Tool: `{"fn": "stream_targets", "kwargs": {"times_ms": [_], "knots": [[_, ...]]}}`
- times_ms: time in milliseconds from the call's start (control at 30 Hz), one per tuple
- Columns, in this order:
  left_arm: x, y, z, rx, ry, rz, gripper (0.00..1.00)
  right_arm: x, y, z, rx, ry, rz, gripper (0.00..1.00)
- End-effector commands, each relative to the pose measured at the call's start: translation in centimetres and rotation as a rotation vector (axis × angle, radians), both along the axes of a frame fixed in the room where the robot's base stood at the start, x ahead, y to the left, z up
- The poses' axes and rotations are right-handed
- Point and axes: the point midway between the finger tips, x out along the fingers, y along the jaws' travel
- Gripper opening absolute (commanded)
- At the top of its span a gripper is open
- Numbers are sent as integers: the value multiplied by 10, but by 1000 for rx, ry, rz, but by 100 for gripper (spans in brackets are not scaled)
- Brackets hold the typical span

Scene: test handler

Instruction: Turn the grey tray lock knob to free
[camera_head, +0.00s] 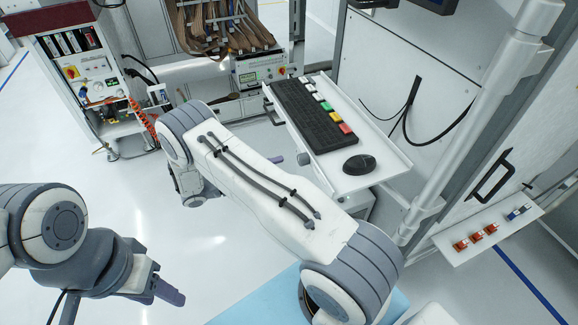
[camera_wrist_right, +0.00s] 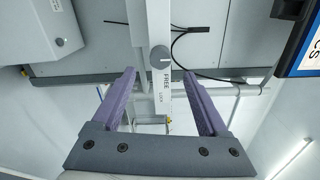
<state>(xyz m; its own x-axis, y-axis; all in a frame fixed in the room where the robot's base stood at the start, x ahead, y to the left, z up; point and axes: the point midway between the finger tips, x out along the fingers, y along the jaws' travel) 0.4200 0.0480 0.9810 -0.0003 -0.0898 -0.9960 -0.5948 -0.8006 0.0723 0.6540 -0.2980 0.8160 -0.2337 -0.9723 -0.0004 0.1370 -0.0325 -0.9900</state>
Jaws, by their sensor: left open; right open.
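The grey tray lock knob (camera_wrist_right: 160,57) is a round knob on the narrow white front bar (camera_wrist_right: 160,20) of the keyboard tray. The words FREE and LOCK are printed beside it, and which one it points at is unclear. My right gripper (camera_wrist_right: 158,73) is open, its two purple-grey fingers on either side of the line to the knob, apparently not touching it. My left gripper (camera_head: 166,293) is open and empty at lower left.
A black keyboard (camera_head: 310,115) with coloured keys and a mouse (camera_head: 359,164) lie on the tray. A white post (camera_head: 480,130) stands right of it. A panel with red and blue switches (camera_head: 488,234) is at right. The floor at left is clear.

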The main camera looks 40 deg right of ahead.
Motion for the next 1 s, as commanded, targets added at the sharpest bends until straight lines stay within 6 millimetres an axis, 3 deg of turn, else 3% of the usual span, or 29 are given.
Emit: {"fn": "stream_targets", "kwargs": {"times_ms": [233,800,900,1000], "knots": [[0,0,-8,0,0,0,50,7,29,-1,0,0,0,77],[0,0,-7,0,0,0,50,7,32,1,1,-2,-2,77],[0,0,-5,0,0,0,50,6,37,10,21,-50,-9,77],[0,0,-1,0,0,0,50,0,50,31,76,-180,-36,77]]}}
